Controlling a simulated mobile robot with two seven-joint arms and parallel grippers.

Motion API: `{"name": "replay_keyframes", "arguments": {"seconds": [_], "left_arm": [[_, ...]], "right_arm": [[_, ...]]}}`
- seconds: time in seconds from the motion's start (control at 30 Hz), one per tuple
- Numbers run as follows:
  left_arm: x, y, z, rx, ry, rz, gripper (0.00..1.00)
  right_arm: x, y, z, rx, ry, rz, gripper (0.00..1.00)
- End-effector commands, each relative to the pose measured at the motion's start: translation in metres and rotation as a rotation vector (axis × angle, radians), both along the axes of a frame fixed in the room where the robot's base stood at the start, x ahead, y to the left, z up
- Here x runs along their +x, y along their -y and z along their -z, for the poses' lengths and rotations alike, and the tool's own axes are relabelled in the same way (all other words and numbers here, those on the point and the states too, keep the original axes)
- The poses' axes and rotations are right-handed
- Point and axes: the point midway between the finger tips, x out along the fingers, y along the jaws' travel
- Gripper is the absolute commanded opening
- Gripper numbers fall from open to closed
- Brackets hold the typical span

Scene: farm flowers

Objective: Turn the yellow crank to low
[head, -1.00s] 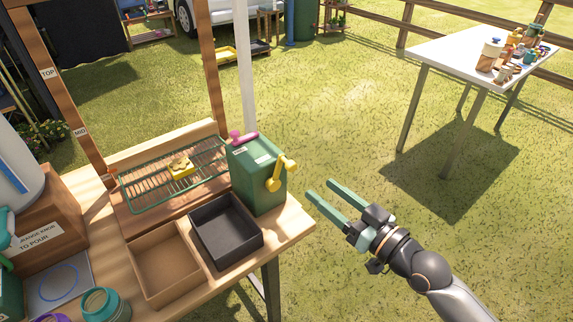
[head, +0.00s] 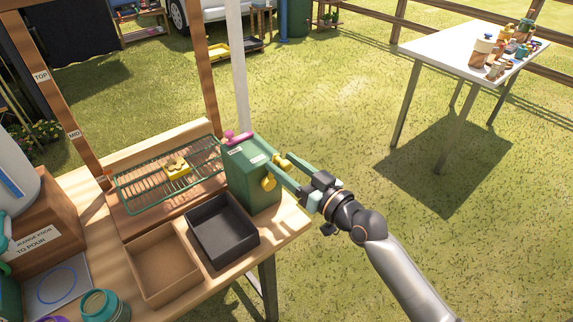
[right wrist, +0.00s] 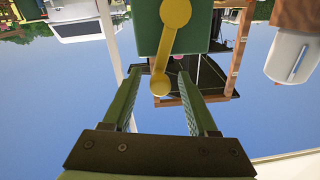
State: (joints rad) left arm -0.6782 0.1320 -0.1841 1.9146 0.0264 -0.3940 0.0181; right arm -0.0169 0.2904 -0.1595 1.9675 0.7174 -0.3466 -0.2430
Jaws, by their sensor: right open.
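The yellow crank (head: 269,182) is on the right side of a green box (head: 250,170) at the right end of the wooden bench. In the right wrist view the crank (right wrist: 168,50) has a round hub and an arm ending in a round knob (right wrist: 160,84). My right gripper (head: 280,171) is open at the crank. In the right wrist view its two green fingers (right wrist: 156,95) stand on either side of the knob, apart from it. In the head view the fingers partly cover the crank. My left gripper is not in view.
A black tray (head: 250,240) and a brown tray (head: 135,258) stand in front of the box. A green wire rack (head: 135,196) with a yellow piece (head: 177,168) lies behind them. A pink knob (head: 236,138) tops the box.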

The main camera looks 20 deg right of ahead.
Motion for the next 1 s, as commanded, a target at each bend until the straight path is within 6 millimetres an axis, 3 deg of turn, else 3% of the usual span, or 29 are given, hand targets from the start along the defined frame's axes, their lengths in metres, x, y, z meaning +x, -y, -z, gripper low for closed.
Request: {"name": "replay_keyframes", "arguments": {"seconds": [0.07,0.57,1.0], "left_arm": [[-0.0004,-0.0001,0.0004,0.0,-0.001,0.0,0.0],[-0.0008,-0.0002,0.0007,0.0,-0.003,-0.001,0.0],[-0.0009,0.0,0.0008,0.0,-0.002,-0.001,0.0]], "right_arm": [[-0.0001,0.0,0.0,0.0,0.0,0.0,0.58],[-0.0003,0.0002,0.0,0.0,0.0,0.0,0.01],[-0.0004,0.0003,0.0001,0.0,0.0,0.0,0.0]]}}
